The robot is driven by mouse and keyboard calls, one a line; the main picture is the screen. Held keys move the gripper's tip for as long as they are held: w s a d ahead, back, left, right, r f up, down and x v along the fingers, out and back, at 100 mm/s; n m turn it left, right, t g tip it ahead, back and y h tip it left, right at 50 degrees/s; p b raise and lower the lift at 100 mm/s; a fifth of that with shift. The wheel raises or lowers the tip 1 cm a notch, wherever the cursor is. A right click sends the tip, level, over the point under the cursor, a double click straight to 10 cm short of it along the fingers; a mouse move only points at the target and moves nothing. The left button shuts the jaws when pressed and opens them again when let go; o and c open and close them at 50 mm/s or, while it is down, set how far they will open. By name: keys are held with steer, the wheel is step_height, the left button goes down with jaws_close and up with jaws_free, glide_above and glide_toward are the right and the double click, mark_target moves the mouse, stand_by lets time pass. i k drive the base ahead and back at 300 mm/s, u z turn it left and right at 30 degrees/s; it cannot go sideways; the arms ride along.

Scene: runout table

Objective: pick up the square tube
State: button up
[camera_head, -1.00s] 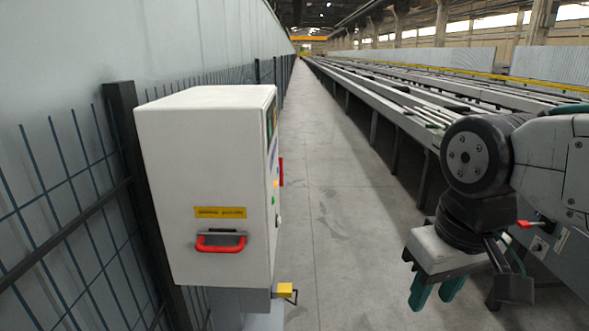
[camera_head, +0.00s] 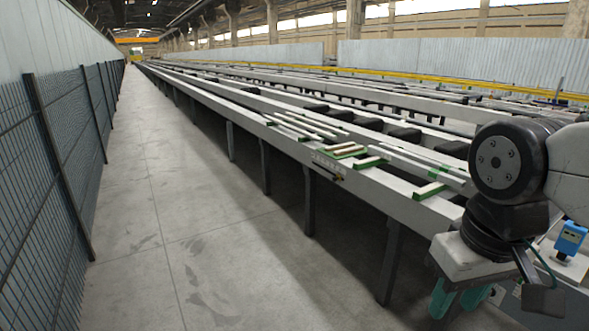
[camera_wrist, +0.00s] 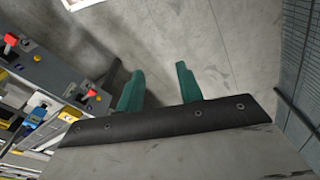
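Several long pale bars (camera_head: 305,125) lie on the long runout table (camera_head: 385,204) in the head view. Short pieces with green edges (camera_head: 429,190) lie near its front edge. I cannot tell which of these, if any, is the square tube. My gripper (camera_head: 458,301) hangs at the lower right of the head view, in front of the table's near part and apart from the bars. In the wrist view my gripper (camera_wrist: 160,76) shows two green fingers spread apart, with only bare floor between them. It is open and empty.
A dark mesh fence (camera_head: 50,170) runs along the left. The concrete floor (camera_head: 180,215) between fence and table is clear. Table legs (camera_head: 391,262) stand along the aisle. A blue device (camera_head: 570,238) sits beside my arm at the right.

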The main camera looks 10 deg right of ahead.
mark_target(463, 175)
steer(key=z, duration=0.4)
steer(key=i, duration=1.3)
steer(key=z, duration=0.4)
